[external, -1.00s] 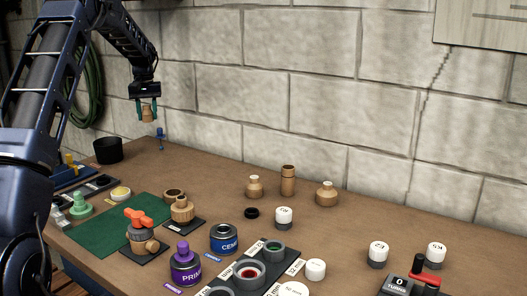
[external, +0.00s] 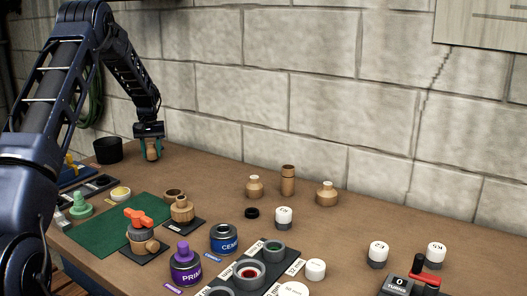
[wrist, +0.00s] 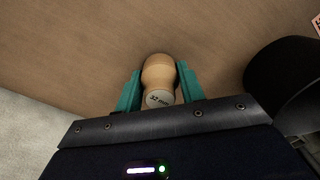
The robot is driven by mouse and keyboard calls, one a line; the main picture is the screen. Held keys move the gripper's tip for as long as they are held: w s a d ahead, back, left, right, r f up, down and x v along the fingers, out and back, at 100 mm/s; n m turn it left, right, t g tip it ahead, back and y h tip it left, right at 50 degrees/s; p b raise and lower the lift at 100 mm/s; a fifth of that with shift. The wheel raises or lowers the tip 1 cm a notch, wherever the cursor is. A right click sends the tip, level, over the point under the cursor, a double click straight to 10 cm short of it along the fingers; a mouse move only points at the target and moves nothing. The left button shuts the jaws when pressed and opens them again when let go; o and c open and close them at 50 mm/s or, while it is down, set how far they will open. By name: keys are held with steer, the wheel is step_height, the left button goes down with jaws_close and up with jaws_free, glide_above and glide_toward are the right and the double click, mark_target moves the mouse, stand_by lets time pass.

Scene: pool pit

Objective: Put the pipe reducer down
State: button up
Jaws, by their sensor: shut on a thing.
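The held pipe reducer (external: 152,153) is tan, with a wider body and a narrower neck. In the wrist view the pipe reducer (wrist: 159,75) shows a grey end marked "32 mm". My gripper (external: 150,155) is shut on it, with a teal finger on each side. The gripper also shows in the wrist view (wrist: 160,90). The reducer is upright at the back left of the brown table (external: 215,170), at or very near its surface. I cannot tell whether it touches.
A black cup (external: 108,151) stands just left of my gripper. Several similar tan fittings, such as one at the back middle (external: 254,187), stand to the right. A green mat (external: 97,238) lies in front. The table right of my gripper is clear up to those fittings.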

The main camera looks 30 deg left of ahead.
mark_target(151, 144)
steer(key=shift+f, duration=0.35)
steer(key=shift+f, duration=0.1)
steer(key=o, duration=1)
steer(key=shift+o, duration=0.2)
step_height(151, 144, up, 12)
steer(key=shift+r, duration=0.15)
